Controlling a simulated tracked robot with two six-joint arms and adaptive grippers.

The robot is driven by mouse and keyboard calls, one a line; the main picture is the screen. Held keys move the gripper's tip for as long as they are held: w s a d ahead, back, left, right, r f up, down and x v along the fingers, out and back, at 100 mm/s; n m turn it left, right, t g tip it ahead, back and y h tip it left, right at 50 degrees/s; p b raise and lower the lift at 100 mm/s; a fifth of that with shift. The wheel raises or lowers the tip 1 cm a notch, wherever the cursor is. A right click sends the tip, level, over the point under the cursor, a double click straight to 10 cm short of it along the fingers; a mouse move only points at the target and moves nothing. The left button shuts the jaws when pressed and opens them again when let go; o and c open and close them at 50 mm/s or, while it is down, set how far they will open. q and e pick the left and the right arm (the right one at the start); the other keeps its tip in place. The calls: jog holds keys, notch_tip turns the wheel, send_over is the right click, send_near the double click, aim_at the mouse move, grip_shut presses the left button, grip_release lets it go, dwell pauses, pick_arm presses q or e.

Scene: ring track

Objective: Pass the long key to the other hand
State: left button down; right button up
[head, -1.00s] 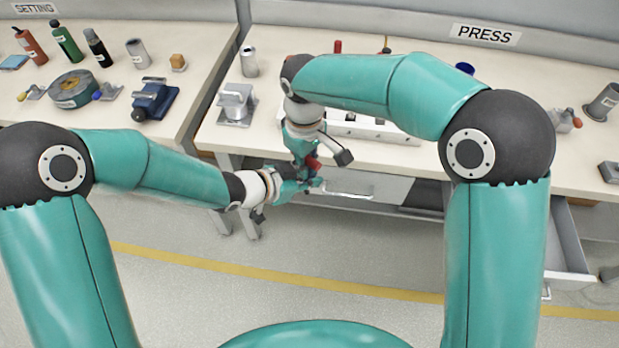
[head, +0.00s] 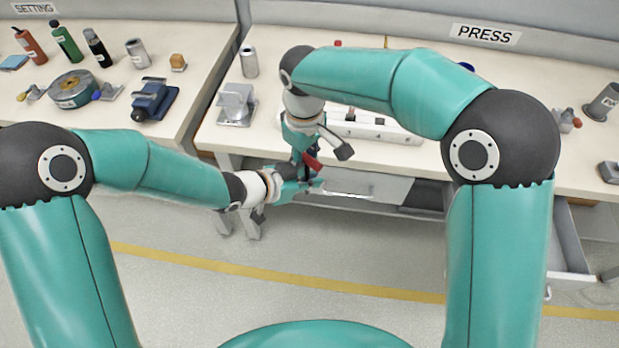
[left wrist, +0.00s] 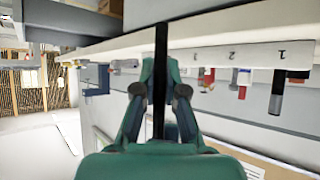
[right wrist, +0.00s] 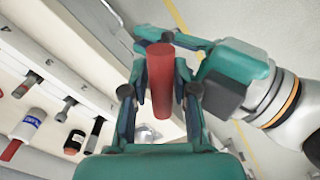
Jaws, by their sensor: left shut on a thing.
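The long key has a red handle (right wrist: 160,85) and a dark shaft (left wrist: 160,80). My left gripper (left wrist: 160,92) is shut on the dark shaft, which runs between its fingers. In the head view my left gripper (head: 300,185) holds the key in front of the bench edge. My right gripper (right wrist: 158,95) is around the red handle, its fingers on both sides, with small gaps showing beside the handle. In the head view my right gripper (head: 305,150) is directly above my left one, and the key is mostly hidden between them.
A white numbered rack (head: 375,125) with several tools stands on the bench (head: 440,155) behind the grippers. A metal fixture (head: 237,105) stands to its left. An open drawer (head: 570,245) juts out at right. The floor in front is clear.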

notch_tip(320, 180, up, 6)
jog(key=shift+f, duration=0.1)
jog(key=shift+r, duration=0.25)
jog(key=shift+w+d+y, duration=0.1)
jog(key=shift+d+y, duration=0.15)
jog(key=shift+y, duration=0.05)
jog(key=s+d+f+m+t+y, duration=0.15)
jog(key=d+f, duration=0.25)
jog(key=f, duration=0.4)
jog(key=w+d+f+m+t+y, duration=0.1)
jog(key=d+f+m+y, duration=0.25)
jog(key=f, duration=0.45)
jog(key=s+d+f+m+g+h, duration=0.1)
jog(key=s+f+m, duration=0.5)
jog(key=s+f, duration=1.2)
jog(key=shift+s+d+g+h, duration=0.3)
jog(key=shift+s+g, duration=0.15)
jog(key=shift+s, duration=0.3)
